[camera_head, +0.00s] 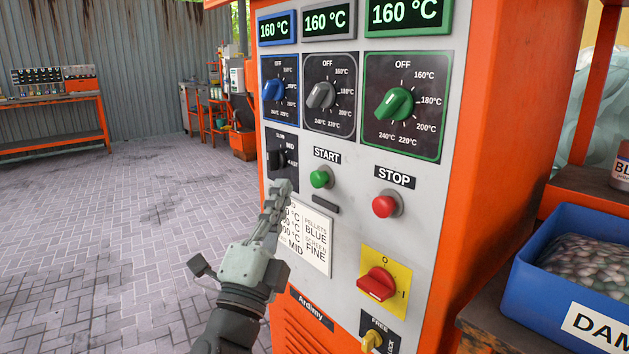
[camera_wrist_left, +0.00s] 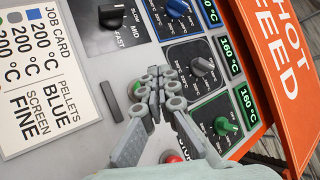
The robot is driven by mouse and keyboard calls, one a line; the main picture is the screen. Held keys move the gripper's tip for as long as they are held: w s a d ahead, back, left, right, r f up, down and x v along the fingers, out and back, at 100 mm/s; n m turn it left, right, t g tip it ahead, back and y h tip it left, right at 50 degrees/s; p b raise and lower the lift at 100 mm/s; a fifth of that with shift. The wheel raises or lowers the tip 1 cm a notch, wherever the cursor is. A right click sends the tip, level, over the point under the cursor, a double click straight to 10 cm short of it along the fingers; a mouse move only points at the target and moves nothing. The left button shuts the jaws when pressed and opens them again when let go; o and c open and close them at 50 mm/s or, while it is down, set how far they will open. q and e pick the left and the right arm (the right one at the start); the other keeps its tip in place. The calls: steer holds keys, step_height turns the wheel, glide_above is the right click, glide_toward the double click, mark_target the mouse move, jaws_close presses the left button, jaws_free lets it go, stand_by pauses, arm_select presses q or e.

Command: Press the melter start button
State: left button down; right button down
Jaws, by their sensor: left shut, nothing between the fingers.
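The green start button (camera_head: 321,178) sits under a START label on the grey panel of the orange melter (camera_head: 340,160). The red stop button (camera_head: 385,204) is to its right, under STOP. My left gripper (camera_head: 281,188) is shut and empty, in front of the panel, left of the start button and over the top of the job card (camera_head: 318,243). In the head view it leaves the start button uncovered. In the left wrist view the gripper (camera_wrist_left: 161,80) hides much of a green button (camera_wrist_left: 136,87). I cannot tell any contact. My right gripper is not in view.
Three displays read 160 °C above blue (camera_head: 275,89), grey (camera_head: 321,95) and green (camera_head: 394,104) knobs. A black speed selector (camera_head: 280,157) is near my fingertips. A red rotary switch (camera_head: 376,284) sits below. A blue bin (camera_head: 530,265) stands right; the floor left is open.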

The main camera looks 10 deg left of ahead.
mark_target(320, 179)
arm_select(q)
steer(key=w+d, duration=0.2)
steer(key=shift+w, duration=0.3)
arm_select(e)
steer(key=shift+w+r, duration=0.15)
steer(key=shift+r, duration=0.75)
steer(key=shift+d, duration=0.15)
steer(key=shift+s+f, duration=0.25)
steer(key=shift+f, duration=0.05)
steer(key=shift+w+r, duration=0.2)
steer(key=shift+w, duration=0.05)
arm_select(q)
steer(key=shift+w+d, duration=0.1)
steer(key=shift+d, duration=0.05)
